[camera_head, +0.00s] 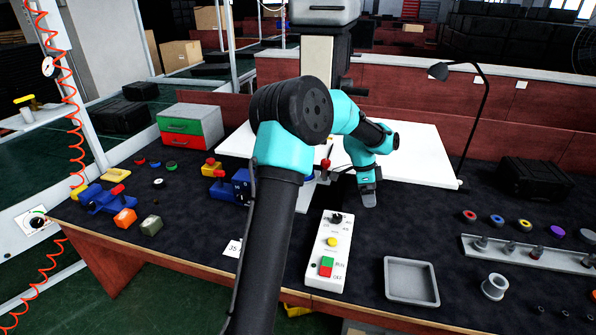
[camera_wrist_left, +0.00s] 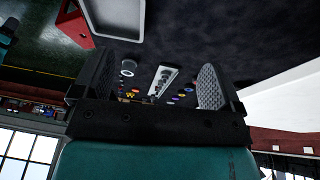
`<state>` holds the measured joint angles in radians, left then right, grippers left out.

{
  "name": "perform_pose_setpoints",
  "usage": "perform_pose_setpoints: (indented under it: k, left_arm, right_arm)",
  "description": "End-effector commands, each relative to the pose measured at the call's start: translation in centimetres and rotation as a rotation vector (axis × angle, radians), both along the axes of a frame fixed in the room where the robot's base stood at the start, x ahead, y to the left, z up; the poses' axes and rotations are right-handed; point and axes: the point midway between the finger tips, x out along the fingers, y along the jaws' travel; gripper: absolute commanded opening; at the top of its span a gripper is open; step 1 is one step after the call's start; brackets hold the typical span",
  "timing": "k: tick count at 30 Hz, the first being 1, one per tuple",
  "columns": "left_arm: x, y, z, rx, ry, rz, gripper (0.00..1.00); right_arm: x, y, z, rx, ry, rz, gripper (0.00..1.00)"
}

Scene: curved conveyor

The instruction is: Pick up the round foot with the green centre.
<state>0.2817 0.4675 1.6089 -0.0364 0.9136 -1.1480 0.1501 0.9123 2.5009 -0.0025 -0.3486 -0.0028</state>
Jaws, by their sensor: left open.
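A small dark round foot with a green centre (camera_head: 171,166) lies flat on the dark table mat at the left, in front of the red and green drawer box. My left gripper (camera_head: 368,195) is in the head view, pointing down over the middle of the table, well to the right of this foot and apart from it. In the left wrist view the two fingers of my left gripper (camera_wrist_left: 157,72) stand wide apart with nothing held between them. I cannot make out the green-centred foot in the wrist view. My right gripper is in neither view.
Similar small round pieces with red (camera_head: 140,160) and white (camera_head: 158,183) centres lie near the foot. A drawer box (camera_head: 190,127), blue vise (camera_head: 103,200), switch box (camera_head: 328,250), grey tray (camera_head: 411,281) and slotted rack (camera_head: 530,255) stand around. The mat between vise and switch box is partly clear.

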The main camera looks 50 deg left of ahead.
Motion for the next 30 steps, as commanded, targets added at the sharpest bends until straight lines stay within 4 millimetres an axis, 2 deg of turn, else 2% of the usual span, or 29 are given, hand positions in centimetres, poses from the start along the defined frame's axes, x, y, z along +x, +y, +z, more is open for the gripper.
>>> perform_pose_setpoints:
  k: [1,6,11,15,18,21,30]
  left_arm:
    - [0.2,2.2,2.3,0.036,-0.037,-0.065,0.91]
    - [-0.6,8.3,8.7,0.154,-0.094,-0.315,0.91]
    - [-3.0,13.8,13.1,0.240,-0.071,-0.526,0.91]
    - [-5.8,18.1,16.9,0.294,-0.030,-0.689,0.91]
    - [-7.5,20.0,18.9,0.312,-0.004,-0.774,0.91]
    - [-8.5,21.0,20.0,0.319,0.012,-0.822,0.91]
    - [-8.7,21.1,20.2,0.320,0.016,-0.835,0.91]
  right_arm:
    - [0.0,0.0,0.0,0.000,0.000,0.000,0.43]
    - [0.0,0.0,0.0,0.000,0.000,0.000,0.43]
    - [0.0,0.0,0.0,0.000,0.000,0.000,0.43]
    - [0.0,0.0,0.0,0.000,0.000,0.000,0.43]
    - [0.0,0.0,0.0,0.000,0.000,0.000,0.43]
    - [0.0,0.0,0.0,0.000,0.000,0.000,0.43]
    - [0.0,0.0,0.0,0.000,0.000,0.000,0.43]
